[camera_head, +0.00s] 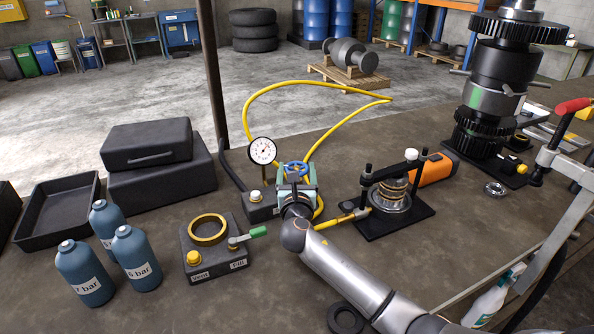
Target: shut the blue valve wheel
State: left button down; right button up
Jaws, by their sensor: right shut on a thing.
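The blue valve wheel (291,166) sits on the manifold block (258,212) in the middle of the table, next to the pressure gauge (263,151). Only part of the wheel's rim shows. My right gripper (297,175) reaches in from the lower right and is shut on the valve wheel, its pale green fingers on either side. The gripper hides the lower part of the wheel and the stem. The gauge dial is white with a dark needle, too small to read. My left gripper is not in view.
A yellow hose (262,92) loops behind the wheel. A spring clamp fixture (395,215) stands to the right, and a block with a brass ring (213,258) to the left. Several blue bottles (138,262), a black case (160,180) and a tray (60,228) fill the left side.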

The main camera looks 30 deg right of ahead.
jog(key=shift+m+g+h, duration=0.6)
jog(key=shift+m+h, duration=0.2)
jog(key=shift+h, duration=0.3)
jog(key=o, duration=1.2)
jog(key=v, duration=1.2)
jog(key=shift+s+a+b, duration=0.15)
jog(key=shift+a+b, duration=0.1)
jog(key=shift+b, duration=0.1)
